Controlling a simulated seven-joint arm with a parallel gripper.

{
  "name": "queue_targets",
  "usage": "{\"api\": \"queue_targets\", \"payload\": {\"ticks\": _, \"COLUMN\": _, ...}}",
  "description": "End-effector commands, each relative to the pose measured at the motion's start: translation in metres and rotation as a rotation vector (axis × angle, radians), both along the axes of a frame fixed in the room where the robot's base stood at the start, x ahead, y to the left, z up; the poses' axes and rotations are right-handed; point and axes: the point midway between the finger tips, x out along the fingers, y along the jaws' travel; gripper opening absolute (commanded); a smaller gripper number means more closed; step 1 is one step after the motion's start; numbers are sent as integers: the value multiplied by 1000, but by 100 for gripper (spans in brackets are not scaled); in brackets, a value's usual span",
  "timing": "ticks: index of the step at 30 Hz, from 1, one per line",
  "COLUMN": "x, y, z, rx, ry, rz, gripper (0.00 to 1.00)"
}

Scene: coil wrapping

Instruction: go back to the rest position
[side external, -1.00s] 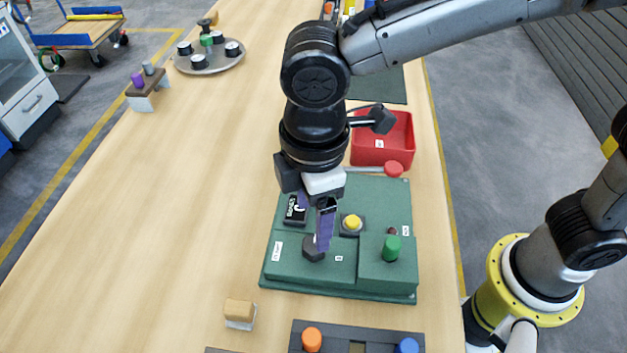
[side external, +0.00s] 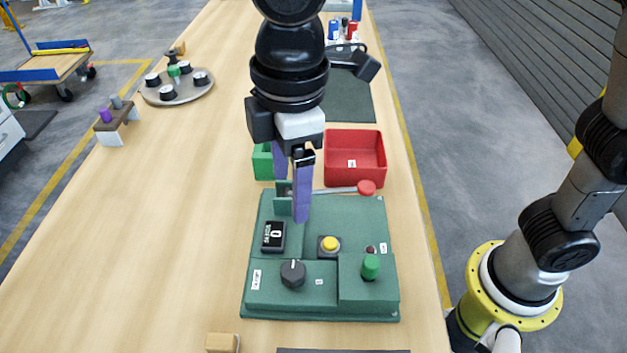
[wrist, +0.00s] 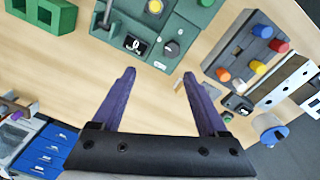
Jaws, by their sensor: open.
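My gripper (side external: 292,200) has two purple fingers spread apart with nothing between them. In the side view it hangs above the back part of the green control panel (side external: 320,305), clear of the black knob (side external: 292,273). In the wrist view my gripper (wrist: 159,75) shows an open gap with bare wood behind it. The black knob (wrist: 171,49) shows beyond the fingertips. The panel's counter (side external: 273,236) appears to read 0. The yellow button (side external: 330,243) and green knob (side external: 370,266) stand on the panel.
A lever with a red knob (side external: 366,187) lies along the panel's back edge, near a red bin (side external: 355,150). A round tray (side external: 178,92) with black pieces stands at the back left. A small wooden block (side external: 222,342) is at the front.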

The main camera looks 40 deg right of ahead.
Motion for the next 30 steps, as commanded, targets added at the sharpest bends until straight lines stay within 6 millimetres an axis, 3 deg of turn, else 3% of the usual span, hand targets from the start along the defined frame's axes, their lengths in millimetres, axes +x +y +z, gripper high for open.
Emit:
{"api": "queue_targets", "payload": {"ticks": 3, "x": 13, "y": -63, "z": 34, "rx": 54, "ry": -59, "rz": -150, "gripper": 76}}
{"api": "queue_targets", "payload": {"ticks": 6, "x": 7, "y": -125, "z": 50, "rx": 95, "ry": -114, "rz": -309, "gripper": 76}}
{"api": "queue_targets", "payload": {"ticks": 11, "x": -27, "y": -205, "z": 52, "rx": 156, "ry": -209, "rz": -580, "gripper": 76}}
{"api": "queue_targets", "payload": {"ticks": 15, "x": -68, "y": -253, "z": 33, "rx": 208, "ry": -297, "rz": -823, "gripper": 76}}
{"api": "queue_targets", "payload": {"ticks": 18, "x": -93, "y": -272, "z": 12, "rx": 239, "ry": -347, "rz": -968, "gripper": 76}}
{"api": "queue_targets", "payload": {"ticks": 22, "x": -113, "y": -280, "z": -16, "rx": 271, "ry": -373, "rz": -1082, "gripper": 76}}
{"api": "queue_targets", "payload": {"ticks": 26, "x": -117, "y": -279, "z": -35, "rx": 287, "ry": -362, "rz": -1139, "gripper": 76}}
{"api": "queue_targets", "payload": {"ticks": 30, "x": -112, "y": -278, "z": -33, "rx": 310, "ry": -376, "rz": -1171, "gripper": 76}}
